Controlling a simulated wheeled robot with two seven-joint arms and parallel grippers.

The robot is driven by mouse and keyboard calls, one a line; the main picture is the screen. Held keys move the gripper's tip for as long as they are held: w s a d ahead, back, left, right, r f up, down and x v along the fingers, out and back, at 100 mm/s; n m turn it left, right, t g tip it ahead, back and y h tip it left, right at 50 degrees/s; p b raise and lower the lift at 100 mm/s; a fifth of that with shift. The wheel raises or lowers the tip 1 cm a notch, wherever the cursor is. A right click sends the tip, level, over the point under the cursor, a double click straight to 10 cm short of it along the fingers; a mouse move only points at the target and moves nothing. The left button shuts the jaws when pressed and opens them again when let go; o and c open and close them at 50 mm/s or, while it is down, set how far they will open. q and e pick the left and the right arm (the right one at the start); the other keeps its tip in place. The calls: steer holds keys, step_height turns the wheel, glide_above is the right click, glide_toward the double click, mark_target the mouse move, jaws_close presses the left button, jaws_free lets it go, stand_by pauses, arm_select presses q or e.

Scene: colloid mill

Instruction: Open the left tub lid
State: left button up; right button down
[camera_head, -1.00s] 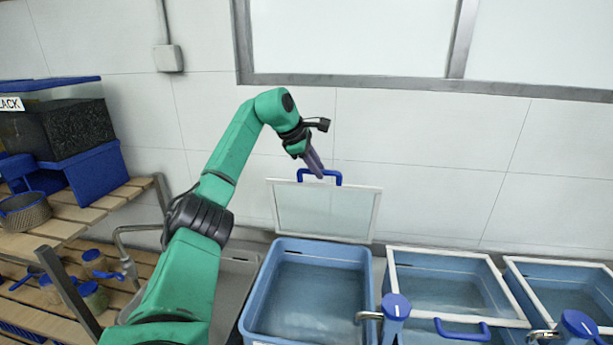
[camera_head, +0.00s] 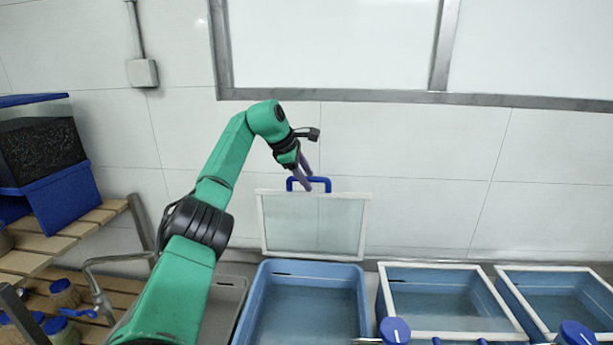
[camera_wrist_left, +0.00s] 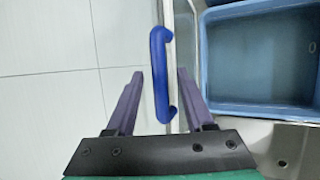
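The left tub (camera_head: 360,300) is a blue water-filled basin and stands uncovered. Its lid (camera_head: 312,225), a clear panel in a white frame, stands upright along the tub's back edge, near the wall. The lid's blue handle (camera_head: 325,182) is at its top edge. My left gripper (camera_head: 306,178) is at this handle. In the left wrist view the fingers of my left gripper (camera_wrist_left: 158,90) are spread apart, with the blue handle (camera_wrist_left: 157,70) between them and gaps on both sides. The tub (camera_wrist_left: 262,105) lies to the right there. My right gripper is not in view.
Two more blue tubs with white-framed lids (camera_head: 455,337) lying on them stand to the right. Blue-topped taps (camera_head: 394,330) stand in front. Wooden shelves (camera_head: 70,232) with a blue bin (camera_head: 65,200) and jars are at left.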

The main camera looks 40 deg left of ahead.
arm_select(q)
steer(key=shift+w+a, duration=0.1)
steer(key=v, duration=1.4)
steer(key=shift+r, duration=0.25)
steer(key=shift+a, duration=0.1)
